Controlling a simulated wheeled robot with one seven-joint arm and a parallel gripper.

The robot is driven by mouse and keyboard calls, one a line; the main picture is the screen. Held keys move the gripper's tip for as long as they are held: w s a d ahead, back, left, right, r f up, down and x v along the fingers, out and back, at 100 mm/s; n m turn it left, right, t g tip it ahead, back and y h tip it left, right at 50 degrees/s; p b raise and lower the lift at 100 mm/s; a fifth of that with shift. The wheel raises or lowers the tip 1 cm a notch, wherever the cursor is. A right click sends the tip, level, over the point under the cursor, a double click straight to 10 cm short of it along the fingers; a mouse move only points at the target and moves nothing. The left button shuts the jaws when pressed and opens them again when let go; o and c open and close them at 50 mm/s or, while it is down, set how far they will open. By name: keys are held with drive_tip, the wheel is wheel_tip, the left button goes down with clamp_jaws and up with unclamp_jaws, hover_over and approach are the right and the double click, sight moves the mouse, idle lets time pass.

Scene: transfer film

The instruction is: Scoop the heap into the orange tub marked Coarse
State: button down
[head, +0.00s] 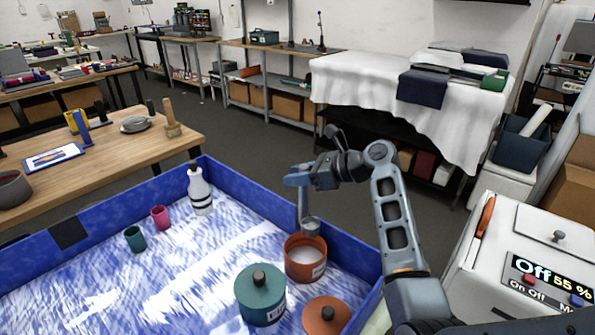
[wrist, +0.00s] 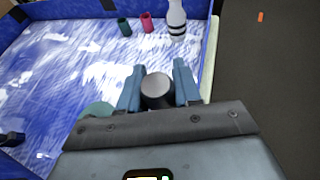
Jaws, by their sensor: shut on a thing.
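My gripper (head: 300,179) is shut on the upright handle of a grey scoop (head: 311,227). In the wrist view, the round end of the scoop handle (wrist: 157,86) sits between the two blue fingers of the gripper (wrist: 161,80). The scoop's cup hangs just above or at the rim of an open orange tub (head: 293,262), and I cannot tell if it touches. White material shows inside the tub. I cannot make out a separate heap on the streaky blue-white tray floor.
The blue-walled tray (head: 250,193) also holds a lidded teal tub (head: 262,300), a loose orange lid (head: 328,316), a white bottle (head: 201,193), a pink cup (head: 160,217) and a green cup (head: 135,239). A white machine (head: 484,270) stands at right.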

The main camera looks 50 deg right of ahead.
drive_tip(key=shift+s+a+f+n+t+h+b, duration=0.3)
drive_tip(key=shift+a+f+n+h+b, duration=1.2)
drive_tip(key=shift+a, duration=0.85)
drive_tip(key=shift+s+a+f+n+t+h+b, duration=0.15)
drive_tip(key=shift+s+a+f+n+h+b, duration=0.2)
drive_tip(key=shift+a+f+n+h+b, duration=1.6)
drive_tip(key=shift+s+a+f+n+t+h+b, duration=0.3)
drive_tip(key=shift+a+f+n+h+b, duration=0.7)
drive_tip(key=shift+a, duration=1.8)
drive_tip(key=w+d+r+m+y+p, duration=0.1)
drive_tip(key=d+r+m+y+p, duration=0.3)
drive_tip(key=d, duration=0.3)
drive_tip(key=d+r+m+g+y+p, duration=0.1)
drive_tip(key=d+r+m+y+p, duration=0.3)
drive_tip(key=d+r+y+p, duration=0.1)
drive_tip(key=shift+w+d+r+m, duration=0.4)
drive_tip(key=shift+d+r, duration=0.2)
drive_tip(key=shift+d, duration=0.55)
